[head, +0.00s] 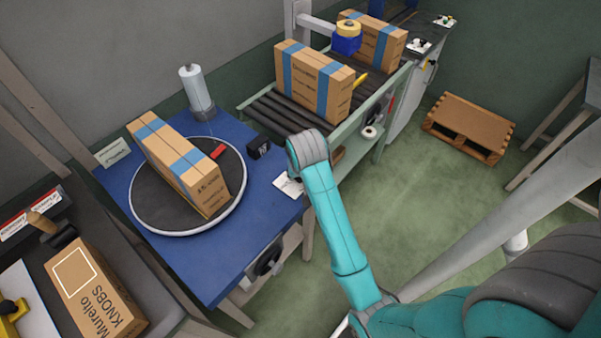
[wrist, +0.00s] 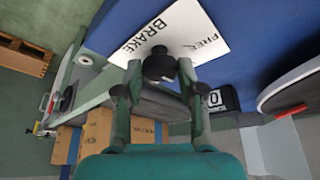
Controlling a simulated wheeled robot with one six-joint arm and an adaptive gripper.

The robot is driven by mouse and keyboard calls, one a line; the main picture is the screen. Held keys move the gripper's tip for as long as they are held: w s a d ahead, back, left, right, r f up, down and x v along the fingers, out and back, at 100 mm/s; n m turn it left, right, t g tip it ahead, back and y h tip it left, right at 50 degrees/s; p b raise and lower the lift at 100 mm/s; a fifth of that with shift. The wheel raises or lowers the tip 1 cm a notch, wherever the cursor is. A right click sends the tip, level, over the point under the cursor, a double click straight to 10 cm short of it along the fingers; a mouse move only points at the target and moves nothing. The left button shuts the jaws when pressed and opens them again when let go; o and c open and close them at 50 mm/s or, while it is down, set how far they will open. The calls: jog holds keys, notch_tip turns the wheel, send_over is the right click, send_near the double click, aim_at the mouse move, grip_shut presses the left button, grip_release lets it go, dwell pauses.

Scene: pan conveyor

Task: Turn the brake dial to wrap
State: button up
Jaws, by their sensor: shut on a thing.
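The brake dial (wrist: 158,63) is a small dark round knob in the wrist view, on a white card (wrist: 185,32) printed BRAKE and, partly cut off, what looks like FREE. No word WRAP is readable. My gripper (wrist: 160,72) is shut on the dial, one finger on each side. Its body hides part of the dial's surroundings, and I cannot tell which way the dial points. In the head view the white card (head: 287,185) lies at the right edge of the blue table (head: 245,250); my wrist is above it and the dial is not distinguishable there.
A turntable (head: 137,203) bearing a blue-taped carton (head: 180,160) stands left of my arm. A small black counter (head: 258,148) is close by; it reads 0 in the wrist view (wrist: 214,99). A roller conveyor (head: 285,118) with cartons lies behind. Green floor at right is open near a pallet (head: 468,125).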

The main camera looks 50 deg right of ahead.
jog(key=shift+m, duration=0.4)
jog(key=shift+f, duration=0.1)
jog(key=o, duration=1.1)
jog(key=v, duration=0.5)
jog(key=shift+w+a, duration=0.1)
jog(key=s+a, duration=0.8)
jog(key=s, duration=0.1)
jog(key=shift+a, duration=0.1)
jog(key=shift+w, duration=0.1)
